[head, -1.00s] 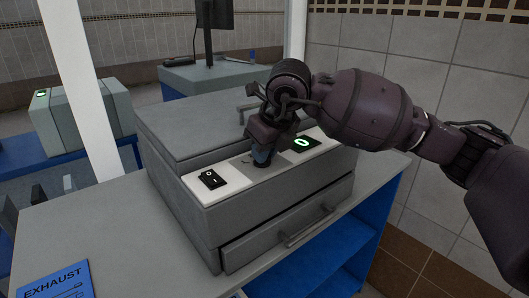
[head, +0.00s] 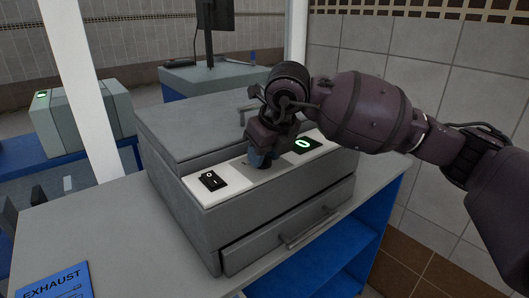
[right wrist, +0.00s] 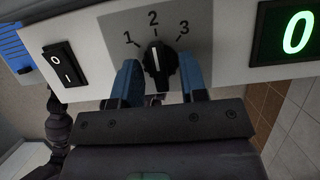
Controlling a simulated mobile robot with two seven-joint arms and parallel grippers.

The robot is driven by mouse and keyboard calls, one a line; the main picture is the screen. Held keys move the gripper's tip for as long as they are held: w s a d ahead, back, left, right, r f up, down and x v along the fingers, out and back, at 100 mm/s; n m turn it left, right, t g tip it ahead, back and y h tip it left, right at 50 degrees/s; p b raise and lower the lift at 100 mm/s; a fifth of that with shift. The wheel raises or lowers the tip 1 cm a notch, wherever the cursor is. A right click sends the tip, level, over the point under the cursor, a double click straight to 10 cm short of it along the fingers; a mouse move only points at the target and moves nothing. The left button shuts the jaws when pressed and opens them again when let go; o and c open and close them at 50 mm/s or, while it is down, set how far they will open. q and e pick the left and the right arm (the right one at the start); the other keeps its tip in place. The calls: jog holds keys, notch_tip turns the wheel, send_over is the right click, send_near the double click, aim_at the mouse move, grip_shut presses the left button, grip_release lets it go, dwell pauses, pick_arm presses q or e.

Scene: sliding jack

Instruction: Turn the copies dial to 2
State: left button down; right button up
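The copies dial (right wrist: 160,64) is a black round knob with a white pointer line, on the light control panel (right wrist: 215,30). The numbers 1, 2 and 3 are printed above it, and the pointer lines up with the 2. My right gripper (right wrist: 160,85) has its two blue fingers on either side of the dial. A narrow gap shows beside the left finger; the right finger is very close to the knob, and contact is unclear. In the head view my right gripper (head: 261,160) is over the panel and hides the dial. My left gripper is not in view.
A black rocker switch (head: 212,180) sits left of the dial, and a display showing a green 0 (head: 303,145) sits right. The grey copier (head: 190,130) stands on a grey-topped blue table (head: 110,225). A blue EXHAUST booklet (head: 58,283) lies at front left.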

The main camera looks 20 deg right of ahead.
jog(key=shift+r, duration=0.1)
jog(key=v, duration=1)
jog(key=shift+r, duration=0.35)
jog(key=shift+s, duration=0.1)
